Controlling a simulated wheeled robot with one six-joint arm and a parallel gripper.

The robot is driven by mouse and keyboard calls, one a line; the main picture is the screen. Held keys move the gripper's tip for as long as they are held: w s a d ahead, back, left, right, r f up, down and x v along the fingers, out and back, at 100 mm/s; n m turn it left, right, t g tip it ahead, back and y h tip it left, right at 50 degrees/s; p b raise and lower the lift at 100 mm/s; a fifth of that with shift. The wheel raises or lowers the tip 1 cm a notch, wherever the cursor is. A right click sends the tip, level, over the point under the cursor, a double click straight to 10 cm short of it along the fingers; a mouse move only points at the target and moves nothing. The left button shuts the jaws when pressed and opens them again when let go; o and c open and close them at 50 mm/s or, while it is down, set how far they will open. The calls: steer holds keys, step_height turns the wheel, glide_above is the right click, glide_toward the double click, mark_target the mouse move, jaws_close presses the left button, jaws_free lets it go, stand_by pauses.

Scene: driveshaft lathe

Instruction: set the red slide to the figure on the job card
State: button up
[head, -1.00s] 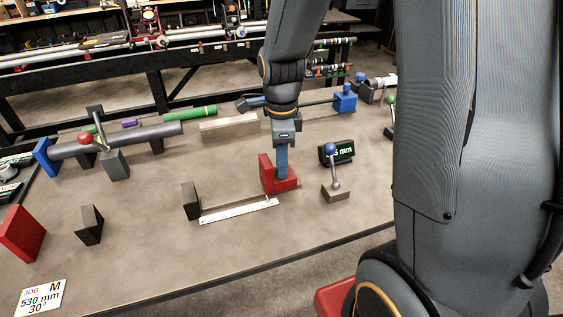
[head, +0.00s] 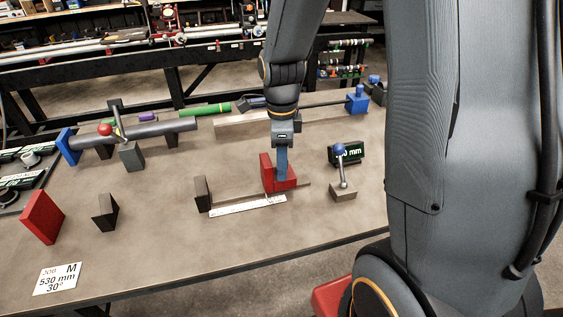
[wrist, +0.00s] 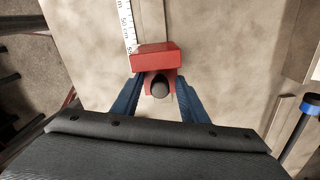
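The red slide (head: 285,182) sits on a rail beside a white ruler (head: 235,206). A dark end block (head: 202,193) stands at the rail's left end. My gripper (head: 281,177) comes down from above; its blue fingers are shut on the slide, and the wrist view shows them (wrist: 160,85) on both sides of its dark knob and narrow red part. The red slide's wider face (wrist: 155,57) lies beside the ruler (wrist: 126,22), marked near 50 cm. The job card (head: 57,279) reads M, 530 mm, 30°. A dark display (head: 352,154) ends in "0 mm"; its front digits are hidden.
A blue-knobbed lever (head: 342,176) stands right of the slide, in front of the display. A grey shaft (head: 150,130) and red-knobbed lever (head: 105,130) are at back left. A red block (head: 42,217) and dark block (head: 105,212) stand left. The table's front middle is clear.

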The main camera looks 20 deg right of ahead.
steer(key=shift+r+b, duration=0.55)
steer(key=shift+r, duration=3.4)
